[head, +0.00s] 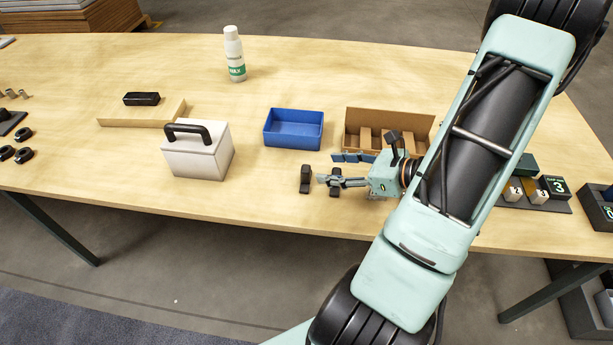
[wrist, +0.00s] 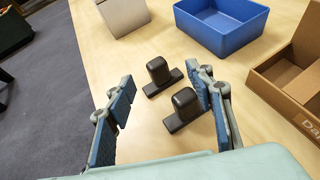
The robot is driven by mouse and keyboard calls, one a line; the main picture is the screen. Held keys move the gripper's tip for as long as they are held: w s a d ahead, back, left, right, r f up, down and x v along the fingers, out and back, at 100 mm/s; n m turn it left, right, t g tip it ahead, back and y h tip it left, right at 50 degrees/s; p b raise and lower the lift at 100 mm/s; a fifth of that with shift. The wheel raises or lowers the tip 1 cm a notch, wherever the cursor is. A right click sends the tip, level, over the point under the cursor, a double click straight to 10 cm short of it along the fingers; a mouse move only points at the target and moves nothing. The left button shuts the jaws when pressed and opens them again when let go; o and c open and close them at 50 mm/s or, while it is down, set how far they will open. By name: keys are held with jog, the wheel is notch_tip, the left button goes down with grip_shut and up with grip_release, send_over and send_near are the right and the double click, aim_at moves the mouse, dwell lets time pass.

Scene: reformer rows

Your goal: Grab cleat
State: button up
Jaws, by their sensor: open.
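Two dark grey cleats, each a flat base with a rounded upright block, stand on the table in front of my gripper. In the wrist view the nearer cleat (wrist: 184,108) is close to the right finger, and the farther cleat (wrist: 160,74) is just beyond the fingertips. The head view shows one cleat (head: 305,179) left of the fingers and the other (head: 336,184) partly hidden by a finger. My gripper (head: 333,169) is open and empty; its blue-padded fingers in the wrist view (wrist: 163,100) are spread wide. I cannot tell whether the right finger touches the nearer cleat.
A blue bin (head: 293,141) and an open cardboard box (head: 376,147) stand behind the gripper. A white case with a black handle (head: 198,155) is to the left. A white bottle (head: 234,60) stands farther back. The table's front edge is close to the cleats.

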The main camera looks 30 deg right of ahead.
aim_at(309, 169)
jog(key=shift+x, duration=0.95)
jog(key=w+a+f, duration=0.2)
jog(key=shift+w+a+f, duration=0.15)
jog(key=shift+w+a, duration=0.1)
jog(key=shift+a, duration=0.1)
jog(key=shift+w+a+f, duration=0.25)
jog(key=shift+w, duration=0.25)
jog(key=shift+c, duration=0.7)
jog(key=c, duration=1.1)
jog(key=shift+r, duration=0.15)
